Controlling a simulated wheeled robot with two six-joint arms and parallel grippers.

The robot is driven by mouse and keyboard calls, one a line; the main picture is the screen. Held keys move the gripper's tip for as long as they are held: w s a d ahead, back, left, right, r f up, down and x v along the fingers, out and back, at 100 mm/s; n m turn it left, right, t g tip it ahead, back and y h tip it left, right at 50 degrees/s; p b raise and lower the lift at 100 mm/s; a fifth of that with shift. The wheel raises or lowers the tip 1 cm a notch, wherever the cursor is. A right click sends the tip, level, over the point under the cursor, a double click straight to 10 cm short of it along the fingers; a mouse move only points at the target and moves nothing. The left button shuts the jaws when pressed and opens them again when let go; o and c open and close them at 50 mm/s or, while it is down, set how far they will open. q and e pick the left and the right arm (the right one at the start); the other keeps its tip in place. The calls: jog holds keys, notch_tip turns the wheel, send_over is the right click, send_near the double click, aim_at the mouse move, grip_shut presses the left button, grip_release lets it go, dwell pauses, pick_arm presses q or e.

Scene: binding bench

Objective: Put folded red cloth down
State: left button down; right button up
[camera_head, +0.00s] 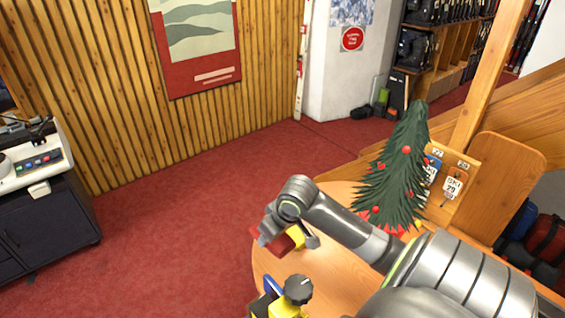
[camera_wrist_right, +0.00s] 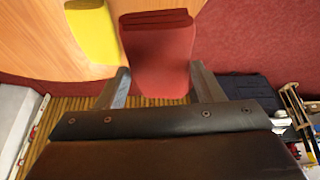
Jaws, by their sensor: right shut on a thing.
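The folded red cloth (camera_wrist_right: 158,60) is between the two fingers of my right gripper (camera_wrist_right: 160,85) in the right wrist view. In the head view the cloth (camera_head: 268,240) shows as a dark red patch at the gripper (camera_head: 283,242), by the left edge of the round wooden table (camera_head: 270,268). The gripper is shut on the cloth. Whether the cloth touches the tabletop cannot be told. My left gripper is not in view.
A yellow thing (camera_head: 296,236) lies beside the cloth. A yellow and black device with a dark knob (camera_head: 298,290) stands at the table's near edge. A small decorated tree (camera_head: 402,170) and tags on a wooden board (camera_head: 452,187) stand at the back right.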

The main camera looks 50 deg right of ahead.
aim_at(274, 243)
jog(key=shift+w+a+f, duration=0.1)
jog(key=shift+w+a, duration=0.05)
jog(key=shift+w, duration=0.25)
jog(key=shift+f, duration=0.25)
jog(key=f, duration=0.3)
jog(key=shift+s+f+p, duration=0.35)
jog(key=shift+p, duration=0.05)
jog(key=shift+f, duration=0.3)
notch_tip(274, 243, down, 4)
jog(key=shift+w+r+p, duration=0.15)
jog(key=shift+r+p, duration=0.05)
jog(key=shift+p, duration=0.25)
jog(key=shift+f, duration=0.35)
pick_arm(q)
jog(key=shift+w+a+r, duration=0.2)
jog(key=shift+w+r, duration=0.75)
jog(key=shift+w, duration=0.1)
pick_arm(e)
jog(key=shift+f, duration=0.15)
jog(key=o, duration=0.9)
jog(key=shift+f, duration=0.1)
